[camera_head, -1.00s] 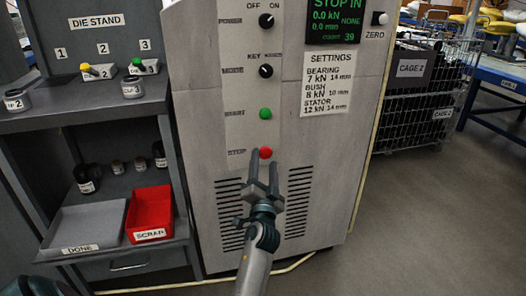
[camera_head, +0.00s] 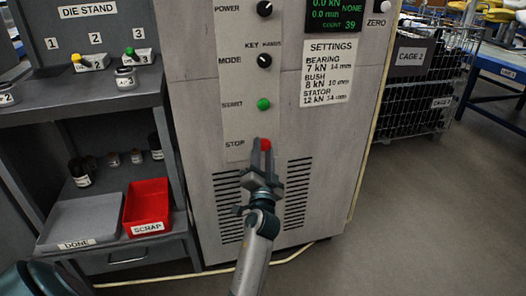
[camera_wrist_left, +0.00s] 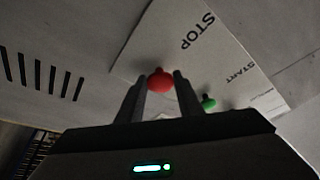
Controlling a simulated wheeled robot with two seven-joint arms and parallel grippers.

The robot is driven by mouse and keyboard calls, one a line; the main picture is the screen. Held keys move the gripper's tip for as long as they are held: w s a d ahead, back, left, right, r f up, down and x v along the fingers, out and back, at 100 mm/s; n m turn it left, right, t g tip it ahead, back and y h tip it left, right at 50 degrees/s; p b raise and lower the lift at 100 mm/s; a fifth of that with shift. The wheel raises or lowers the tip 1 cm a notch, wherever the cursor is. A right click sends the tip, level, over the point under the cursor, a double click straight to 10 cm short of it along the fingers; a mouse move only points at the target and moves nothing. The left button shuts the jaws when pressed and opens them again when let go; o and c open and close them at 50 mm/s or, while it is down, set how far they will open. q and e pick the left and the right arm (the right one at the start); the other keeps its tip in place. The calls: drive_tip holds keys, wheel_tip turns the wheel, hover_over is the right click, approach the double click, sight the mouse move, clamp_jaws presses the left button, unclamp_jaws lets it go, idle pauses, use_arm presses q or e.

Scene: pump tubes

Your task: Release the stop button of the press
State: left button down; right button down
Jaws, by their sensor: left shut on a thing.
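The red stop button (camera_head: 266,145) sits on the grey press panel (camera_head: 236,120), beside the STOP label. My left gripper (camera_head: 263,150) reaches up to it from below, with one finger on each side of the button. In the left wrist view the red button (camera_wrist_left: 160,79) shows between the tips of the two fingers (camera_wrist_left: 158,92). The left gripper is shut on the button. My right gripper is not in view.
The green start button (camera_head: 263,104) is just above the stop button, with the mode knob (camera_head: 264,60) higher up. A die stand (camera_head: 80,110) with a red scrap bin (camera_head: 147,205) stands at left. The floor at right (camera_head: 430,220) is clear.

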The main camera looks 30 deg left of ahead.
use_arm(q)
drive_tip(key=shift+s+d, duration=0.5)
drive_tip(key=shift+d, duration=0.05)
drive_tip(key=shift+f, duration=0.15)
drive_tip(key=c, duration=1.2)
unclamp_jaws()
